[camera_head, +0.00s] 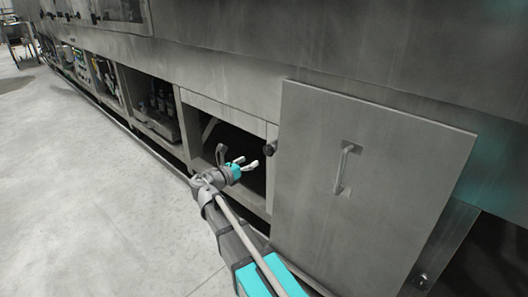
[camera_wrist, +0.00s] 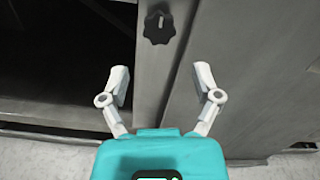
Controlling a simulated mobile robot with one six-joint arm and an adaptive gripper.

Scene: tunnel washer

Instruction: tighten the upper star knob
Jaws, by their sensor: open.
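A dark star knob (camera_head: 269,148) sits on the metal post between the open bay and the grey panel. In the wrist view the black star knob (camera_wrist: 159,27) shows at the top centre, beyond my fingertips. My gripper (camera_head: 247,163) is open and empty, in front of the dark bay and a little lower left of the knob in the head view. In the wrist view my gripper (camera_wrist: 160,80) has its two pale fingers spread wide, with the knob apart from them. Only one star knob is clearly visible.
A large metal panel (camera_head: 372,185) with a bar handle (camera_head: 345,168) stands right of the post. The open bay (camera_head: 232,150) is dark inside. Other bays with bottles (camera_head: 160,100) lie farther left. The concrete floor (camera_head: 90,200) at left is clear.

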